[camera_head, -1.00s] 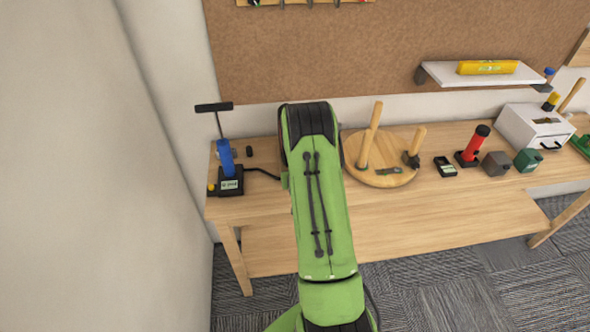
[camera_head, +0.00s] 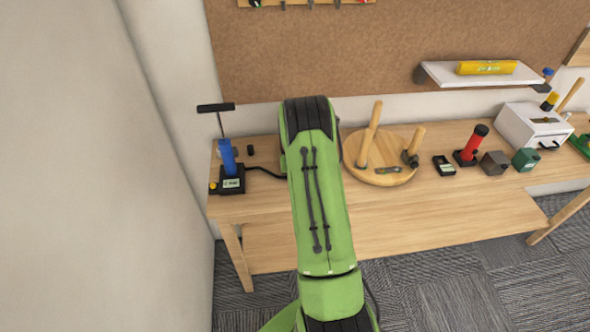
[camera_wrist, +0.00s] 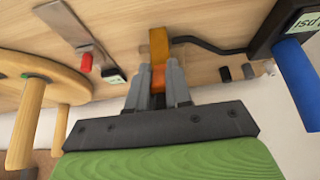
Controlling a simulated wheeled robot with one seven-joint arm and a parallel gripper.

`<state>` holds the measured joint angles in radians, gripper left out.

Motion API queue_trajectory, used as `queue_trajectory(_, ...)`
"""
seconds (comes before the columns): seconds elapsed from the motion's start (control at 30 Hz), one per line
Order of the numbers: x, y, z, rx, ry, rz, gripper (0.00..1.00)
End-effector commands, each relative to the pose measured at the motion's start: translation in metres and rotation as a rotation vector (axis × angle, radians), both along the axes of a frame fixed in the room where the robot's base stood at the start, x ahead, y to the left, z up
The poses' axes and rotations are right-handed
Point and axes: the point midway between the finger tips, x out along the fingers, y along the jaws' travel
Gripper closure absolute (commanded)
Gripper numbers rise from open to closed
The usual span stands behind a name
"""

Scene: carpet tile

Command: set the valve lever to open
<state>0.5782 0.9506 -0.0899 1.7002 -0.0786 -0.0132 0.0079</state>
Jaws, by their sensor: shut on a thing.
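The valve lever (camera_wrist: 158,45) is an orange bar in the wrist view, at the top middle between my fingers. My gripper (camera_wrist: 158,78) is shut on it, with a grey finger on each side. A black hose runs from beside the lever towards the blue pump (camera_wrist: 300,80) at the right. My arm hides the lever and my gripper in the camera_head view. The pump (camera_head: 227,157) shows there left of my arm, with its gauge base (camera_head: 232,181). I cannot read which setting the lever is at.
A round wooden stool top (camera_head: 378,174) with upright legs lies on the workbench (camera_head: 440,215) right of my arm. A red flashlight-like thing (camera_head: 473,146) and a white box (camera_head: 533,128) stand further right. A wall is close on the left.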

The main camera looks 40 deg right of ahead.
Motion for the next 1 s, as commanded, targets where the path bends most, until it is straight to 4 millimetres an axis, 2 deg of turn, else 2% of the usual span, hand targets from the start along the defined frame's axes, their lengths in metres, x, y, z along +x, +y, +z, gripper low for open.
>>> queue_trajectory(0.13, 0.002, -0.002, 0.003, -0.006, -0.008, 0.0, 1.0)
queue_trajectory(0.17, 0.002, -0.002, 0.003, -0.006, -0.008, 0.0, 0.79)
queue_trajectory(0.3, 0.002, -0.002, 0.003, -0.006, -0.008, 0.0, 0.58)
queue_trajectory(0.33, 0.002, -0.001, 0.002, -0.005, -0.007, 0.0, 0.55)
queue_trajectory(0.57, 0.001, -0.001, 0.002, -0.003, -0.005, 0.0, 0.55)
queue_trajectory(0.67, -0.001, 0.001, 0.007, -0.004, -0.006, 0.0, 0.55)
queue_trajectory(0.77, -0.009, 0.006, 0.024, -0.005, -0.007, 0.0, 0.55)
queue_trajectory(1.0, -0.036, 0.025, 0.085, -0.007, -0.01, 0.001, 0.55)
